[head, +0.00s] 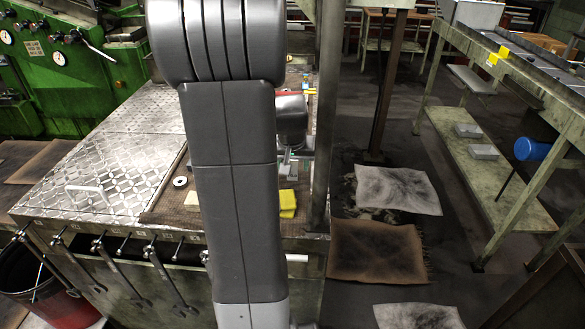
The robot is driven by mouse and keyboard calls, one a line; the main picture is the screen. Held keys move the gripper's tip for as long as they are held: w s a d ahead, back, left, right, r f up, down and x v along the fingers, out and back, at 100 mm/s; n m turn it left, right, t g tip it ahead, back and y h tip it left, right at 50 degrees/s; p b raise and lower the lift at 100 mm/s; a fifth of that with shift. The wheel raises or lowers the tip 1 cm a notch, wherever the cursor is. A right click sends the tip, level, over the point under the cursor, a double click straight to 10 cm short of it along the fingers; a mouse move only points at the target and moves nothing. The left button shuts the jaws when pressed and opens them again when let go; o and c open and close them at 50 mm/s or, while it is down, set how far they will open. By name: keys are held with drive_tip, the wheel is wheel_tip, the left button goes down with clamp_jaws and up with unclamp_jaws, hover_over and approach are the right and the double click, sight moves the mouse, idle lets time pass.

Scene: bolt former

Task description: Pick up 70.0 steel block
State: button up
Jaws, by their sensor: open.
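My arm fills the middle of the head view and covers much of the bench top. My gripper (291,157) shows small and partly hidden to the right of the arm, low over the right part of the bench. It is open. A small grey block-like thing (286,183) lies just below it, partly covered by the arm; I cannot tell whether it is the 70.0 steel block or whether the jaws are around it. No size marking can be read.
A post stands close to the right of my gripper. The green rack (480,180) at right holds grey blocks (482,152) on its shelf. Mats (375,250) lie on the floor.

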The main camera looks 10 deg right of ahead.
drive_tip(key=shift+r, duration=0.1)
clamp_jaws()
